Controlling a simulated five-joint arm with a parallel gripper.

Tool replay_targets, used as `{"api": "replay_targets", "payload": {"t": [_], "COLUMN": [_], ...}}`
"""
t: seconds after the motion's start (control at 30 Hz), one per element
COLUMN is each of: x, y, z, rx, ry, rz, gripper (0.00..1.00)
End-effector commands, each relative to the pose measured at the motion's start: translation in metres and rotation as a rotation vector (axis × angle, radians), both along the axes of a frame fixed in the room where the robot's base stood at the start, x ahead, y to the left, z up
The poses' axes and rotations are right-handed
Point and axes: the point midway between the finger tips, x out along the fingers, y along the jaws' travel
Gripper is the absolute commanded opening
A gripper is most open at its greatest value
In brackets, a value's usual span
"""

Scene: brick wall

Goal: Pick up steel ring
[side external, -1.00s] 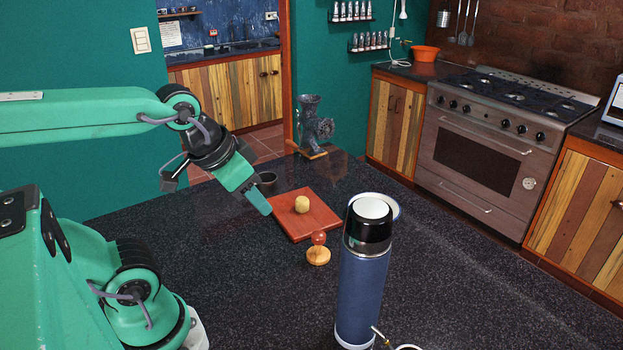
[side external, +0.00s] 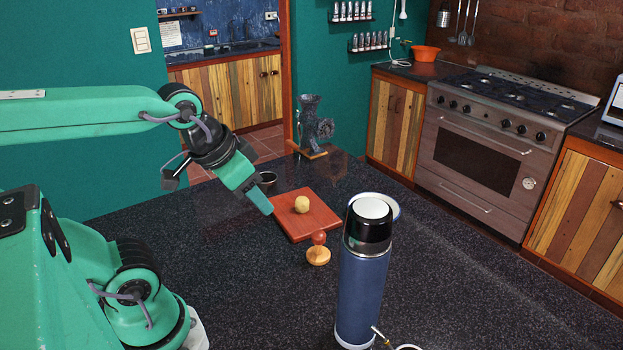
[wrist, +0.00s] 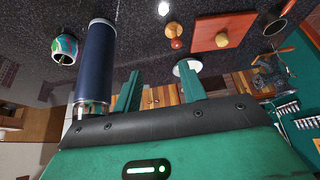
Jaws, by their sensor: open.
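I cannot make out a separate steel ring with certainty in either view. A pale, ring-like rim (side external: 408,347) is cut off by the bottom edge of the side view, beside the base of the blue flask; a thin brass-coloured tube (side external: 380,337) is next to it. My gripper (side external: 264,204) is above the dark counter, left of the red board, with one finger clearly seen. In the wrist view my gripper (wrist: 158,70) has its two green fingers well apart, with nothing between them.
The tall blue flask (side external: 362,285) stands in front of a pale dish (side external: 398,207). A red board (side external: 320,222) holds a yellowish lump (side external: 302,205). A wooden stamp (side external: 318,254), dark cup (side external: 267,178) and grinder (side external: 312,130) stand nearby. The front-centre counter (side external: 250,300) is clear.

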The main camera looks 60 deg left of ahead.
Motion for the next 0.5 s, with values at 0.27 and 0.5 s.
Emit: {"api": "replay_targets", "payload": {"t": [0.27,0.5], "x": [0.026,0.065], "y": [0.020,0.057], "z": [0.003,0.002], "rx": [0.035,0.084], "ry": [0.027,0.070], "rz": [0.006,0.006], "gripper": [0.42,0.42]}}
